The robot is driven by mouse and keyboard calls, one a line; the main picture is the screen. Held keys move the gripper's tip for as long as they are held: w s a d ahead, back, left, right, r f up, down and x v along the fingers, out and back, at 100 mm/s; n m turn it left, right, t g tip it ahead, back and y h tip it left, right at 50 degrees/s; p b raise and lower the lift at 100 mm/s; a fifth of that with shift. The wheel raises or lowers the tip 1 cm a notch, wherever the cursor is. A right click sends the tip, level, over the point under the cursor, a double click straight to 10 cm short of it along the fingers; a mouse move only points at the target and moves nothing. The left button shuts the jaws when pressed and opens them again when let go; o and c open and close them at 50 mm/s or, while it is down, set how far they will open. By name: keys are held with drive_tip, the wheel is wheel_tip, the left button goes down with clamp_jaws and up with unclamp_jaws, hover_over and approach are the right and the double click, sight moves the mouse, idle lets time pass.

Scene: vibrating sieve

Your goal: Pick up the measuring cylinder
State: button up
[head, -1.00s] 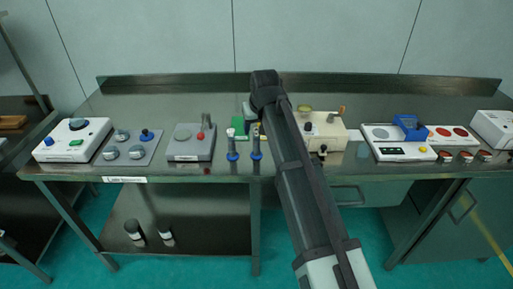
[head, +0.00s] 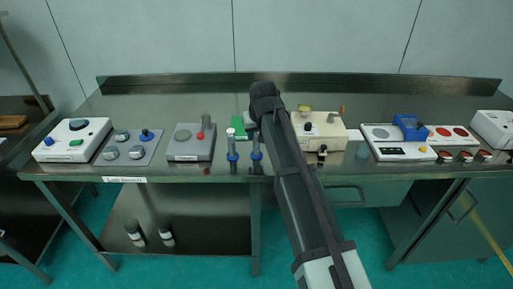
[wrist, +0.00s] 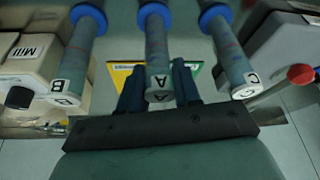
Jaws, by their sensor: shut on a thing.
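Three slim grey-blue measuring cylinders with blue rings stand in a row. In the wrist view they are labelled B (wrist: 73,70), A (wrist: 157,55) and C (wrist: 235,70). My gripper (wrist: 159,74) is shut on cylinder A, with one dark finger on each side of it near its labelled end. Cylinders B and C are outside the fingers. In the head view, cylinder C (head: 232,147) and cylinder A (head: 256,147) stand near the bench's front edge. My arm hides cylinder B and my fingers there.
A beige machine (head: 328,137) stands right of the cylinders. A grey plate device (head: 190,142) with a red knob stands left. A green object (head: 239,127) lies behind. A blue item (head: 410,127) sits on a white device farther right. The bench back is clear.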

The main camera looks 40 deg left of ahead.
clamp_jaws()
drive_tip(key=shift+r, duration=0.1)
